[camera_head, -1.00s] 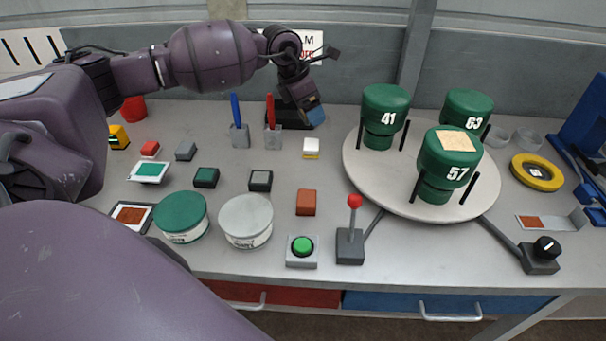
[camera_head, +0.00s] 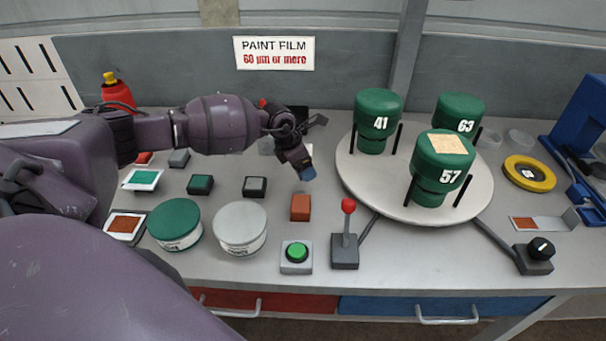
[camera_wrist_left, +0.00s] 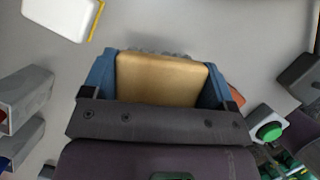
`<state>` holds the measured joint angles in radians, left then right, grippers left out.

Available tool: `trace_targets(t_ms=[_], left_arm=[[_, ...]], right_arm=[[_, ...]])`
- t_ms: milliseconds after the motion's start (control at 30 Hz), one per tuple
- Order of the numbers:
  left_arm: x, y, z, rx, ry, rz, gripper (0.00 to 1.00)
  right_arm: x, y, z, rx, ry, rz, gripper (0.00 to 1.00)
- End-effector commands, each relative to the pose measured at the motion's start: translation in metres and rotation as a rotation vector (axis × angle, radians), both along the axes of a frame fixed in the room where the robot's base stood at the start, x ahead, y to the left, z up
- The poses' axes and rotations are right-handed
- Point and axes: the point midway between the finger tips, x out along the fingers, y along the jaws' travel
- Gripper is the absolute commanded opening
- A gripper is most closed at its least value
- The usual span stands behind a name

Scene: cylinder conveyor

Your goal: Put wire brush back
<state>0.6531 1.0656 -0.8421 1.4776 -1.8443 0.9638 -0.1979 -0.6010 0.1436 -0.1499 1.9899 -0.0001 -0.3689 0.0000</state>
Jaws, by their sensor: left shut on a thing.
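The wire brush (camera_wrist_left: 160,78) shows in the left wrist view as a tan wooden block with a grey bristly edge at its far side. My left gripper (camera_wrist_left: 158,82) is shut on it, with a blue fingertip on either side. In the head view my left gripper (camera_head: 306,174) hangs over the middle of the bench, just behind the orange-brown block (camera_head: 300,207). The brush itself is hard to make out there, hidden by the gripper. My right gripper is in neither view.
A round turntable (camera_head: 398,205) with green cylinders stands to the right. A red-knobbed lever (camera_head: 347,207) and green button (camera_head: 295,253) are in front. Two round tins, green-lidded (camera_head: 174,215) and grey-lidded (camera_head: 240,222), stand at left. A white block (camera_wrist_left: 60,15) lies near the gripper.

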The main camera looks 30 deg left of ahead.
Motion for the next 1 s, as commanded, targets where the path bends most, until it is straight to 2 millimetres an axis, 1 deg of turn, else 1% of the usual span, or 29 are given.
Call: trace_targets(t_ms=[200, 300, 533, 700, 733, 800, 833, 867, 1000], left_arm=[[0.0, -0.001, -0.03, -0.002, 0.003, 0.001, 0.53], [0.0, -0.001, -0.038, -0.001, 0.002, 0.0, 0.53], [0.0, 0.0, -0.038, -0.001, 0.001, 0.0, 0.53], [0.0, 0.0, -0.042, -0.001, 0.001, 0.0, 0.53], [0.0, 0.0, -0.042, 0.0, 0.001, 0.0, 0.83], [0.0, 0.0, -0.041, -0.001, 0.001, 0.0, 0.93], [0.0, 0.0, -0.042, 0.0, 0.001, 0.0, 0.98], [0.0, 0.0, -0.042, 0.0, 0.001, 0.0, 1.0], [0.0, 0.0, -0.041, 0.0, 0.001, 0.0, 1.0]], right_arm=[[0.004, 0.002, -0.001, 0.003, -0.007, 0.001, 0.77], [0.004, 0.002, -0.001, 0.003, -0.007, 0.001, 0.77], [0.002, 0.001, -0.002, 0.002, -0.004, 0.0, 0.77], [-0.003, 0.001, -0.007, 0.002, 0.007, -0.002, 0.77], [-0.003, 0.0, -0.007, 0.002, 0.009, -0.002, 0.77], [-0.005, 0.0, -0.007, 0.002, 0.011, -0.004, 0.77], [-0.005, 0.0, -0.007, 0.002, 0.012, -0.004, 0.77], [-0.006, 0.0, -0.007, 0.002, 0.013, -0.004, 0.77], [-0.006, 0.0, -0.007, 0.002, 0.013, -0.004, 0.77]])
